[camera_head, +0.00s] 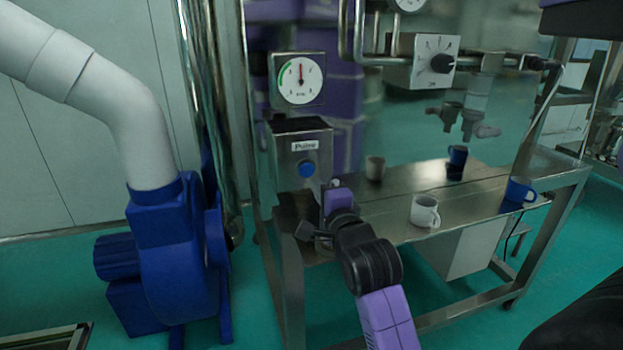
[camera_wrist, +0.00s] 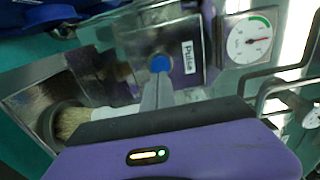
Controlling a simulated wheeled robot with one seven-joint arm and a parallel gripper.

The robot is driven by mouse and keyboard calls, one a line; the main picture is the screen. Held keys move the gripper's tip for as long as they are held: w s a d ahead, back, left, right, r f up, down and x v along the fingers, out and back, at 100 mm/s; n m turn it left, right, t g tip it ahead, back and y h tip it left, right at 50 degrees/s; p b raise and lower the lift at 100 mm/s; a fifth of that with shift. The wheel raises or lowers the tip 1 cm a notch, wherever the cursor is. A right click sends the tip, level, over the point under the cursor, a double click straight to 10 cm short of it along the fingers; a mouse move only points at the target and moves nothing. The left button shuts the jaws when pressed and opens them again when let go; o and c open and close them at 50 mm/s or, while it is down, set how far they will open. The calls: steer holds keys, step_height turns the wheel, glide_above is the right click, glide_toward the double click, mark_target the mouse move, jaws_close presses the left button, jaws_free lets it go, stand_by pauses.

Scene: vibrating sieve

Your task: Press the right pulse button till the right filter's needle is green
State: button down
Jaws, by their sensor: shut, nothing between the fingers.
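A steel box (camera_head: 283,148) labelled "Pulse" has a blue round button (camera_head: 307,168); the button also shows in the wrist view (camera_wrist: 159,63). Above it, a round white gauge (camera_head: 298,80) has a green arc on its left side. Its red needle points about straight up, near the arc's upper end but apart from the green. The gauge also shows in the wrist view (camera_wrist: 250,40). My gripper (camera_head: 320,185) is shut and empty, its fingertips (camera_wrist: 158,78) right at the button's lower edge. I cannot tell whether they touch it.
A steel table (camera_head: 385,200) holds a white mug (camera_head: 425,211), a blue mug (camera_head: 519,190) and other cups. A dial box (camera_head: 421,62) hangs above it on pipes. A blue blower (camera_head: 170,250) stands at left. A brush (camera_wrist: 72,120) lies near my gripper in the wrist view.

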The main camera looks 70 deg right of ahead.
mark_target(307, 171)
steer(key=shift+p+x, duration=0.5)
steer(key=shift+x, duration=2.05)
